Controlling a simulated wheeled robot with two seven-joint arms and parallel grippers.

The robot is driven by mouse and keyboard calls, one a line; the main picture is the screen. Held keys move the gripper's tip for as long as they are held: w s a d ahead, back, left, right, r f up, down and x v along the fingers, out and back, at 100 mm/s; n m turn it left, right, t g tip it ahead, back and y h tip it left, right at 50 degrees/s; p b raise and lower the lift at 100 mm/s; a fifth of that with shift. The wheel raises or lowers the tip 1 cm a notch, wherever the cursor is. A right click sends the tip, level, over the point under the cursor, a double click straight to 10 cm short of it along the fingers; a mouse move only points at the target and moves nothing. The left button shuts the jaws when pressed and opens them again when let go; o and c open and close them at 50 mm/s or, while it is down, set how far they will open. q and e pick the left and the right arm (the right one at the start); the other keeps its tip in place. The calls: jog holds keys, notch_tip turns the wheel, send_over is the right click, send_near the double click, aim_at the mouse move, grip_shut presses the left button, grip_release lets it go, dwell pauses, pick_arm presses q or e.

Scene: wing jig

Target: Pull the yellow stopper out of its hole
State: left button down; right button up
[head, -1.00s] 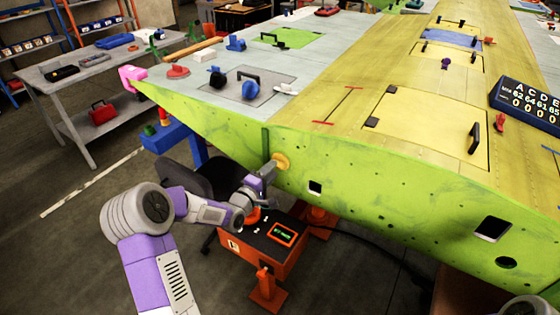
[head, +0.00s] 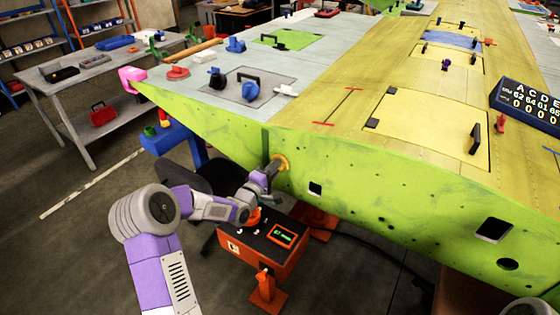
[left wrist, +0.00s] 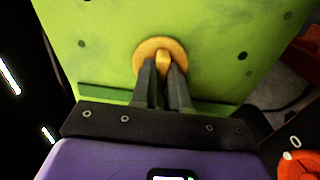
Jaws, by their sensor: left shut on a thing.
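The yellow stopper (head: 283,162) is a round yellow-orange disc against the green side face of the wing (head: 350,190). In the left wrist view the stopper (left wrist: 150,50) shows its flange close to the green face, with a grip tab between my fingers. My left gripper (head: 273,167) is shut on that tab; its two dark fingers also show in the left wrist view (left wrist: 163,75). The hole behind the flange is hidden, and I cannot tell whether there is a gap. My right gripper is not in view.
An orange box (head: 265,240) with a green display stands below the wing near my left forearm. A grey workbench (head: 80,70) stands at left.

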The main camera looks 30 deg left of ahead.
pick_arm(q)
jog(key=shift+s, duration=0.1)
dwell(0.3)
jog(key=s+p, duration=0.1)
jog(key=s, duration=0.6)
jog(key=shift+s+a, duration=0.35)
jog(key=shift+s, duration=0.05)
dwell(0.7)
